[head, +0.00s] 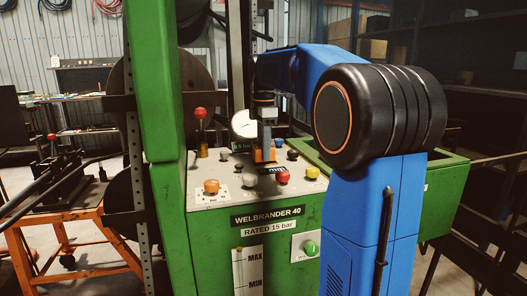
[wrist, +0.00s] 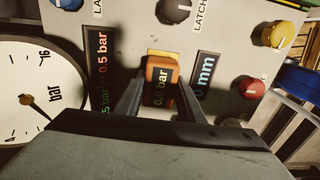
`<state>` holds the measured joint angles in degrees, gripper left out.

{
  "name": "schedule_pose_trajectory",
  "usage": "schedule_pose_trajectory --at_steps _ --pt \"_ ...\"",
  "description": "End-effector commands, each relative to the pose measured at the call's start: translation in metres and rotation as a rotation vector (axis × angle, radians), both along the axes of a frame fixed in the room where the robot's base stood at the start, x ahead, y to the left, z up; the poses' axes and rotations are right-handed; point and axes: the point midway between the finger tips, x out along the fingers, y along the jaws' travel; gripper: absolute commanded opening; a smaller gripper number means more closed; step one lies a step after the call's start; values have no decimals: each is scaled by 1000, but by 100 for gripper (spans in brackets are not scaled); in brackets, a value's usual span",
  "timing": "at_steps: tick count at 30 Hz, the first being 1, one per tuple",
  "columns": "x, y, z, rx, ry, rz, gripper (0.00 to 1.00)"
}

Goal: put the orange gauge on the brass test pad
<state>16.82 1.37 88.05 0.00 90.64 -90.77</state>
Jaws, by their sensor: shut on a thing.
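The orange gauge (wrist: 161,67) is between my gripper's fingers (wrist: 160,96) in the wrist view, its dark display reading 0.0 bar. My gripper is shut on it. A yellowish brass edge (wrist: 160,53), apparently the test pad, shows just beyond the gauge; the rest of it is hidden. I cannot tell whether the gauge touches it. In the head view, my gripper (head: 265,150) points down over the grey panel top, with a little orange of the gauge (head: 272,154) showing at its fingers.
On the panel (head: 228,197), a dial (wrist: 38,92) and bar displays (wrist: 98,65) stand left of the gauge, and an mm display (wrist: 204,75) right. Red (wrist: 251,86), yellow (wrist: 276,34) and black (wrist: 173,9) knobs surround it. A red-topped lever (head: 200,114) stands at the panel's left.

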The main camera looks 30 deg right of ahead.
Motion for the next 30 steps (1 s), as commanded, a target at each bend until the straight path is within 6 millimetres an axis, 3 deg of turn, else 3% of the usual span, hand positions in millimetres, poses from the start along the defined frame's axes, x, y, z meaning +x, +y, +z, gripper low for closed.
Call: schedule_pose_trajectory --at_steps 12,13,15,25,30 --pt "0 0 -7 -1 -2 0 4" --pt "0 0 -7 0 -1 0 40" --pt "0 0 -7 0 -1 0 54" --pt "0 0 -5 -1 -2 0 54" --pt "1 0 11 -1 -3 0 54"
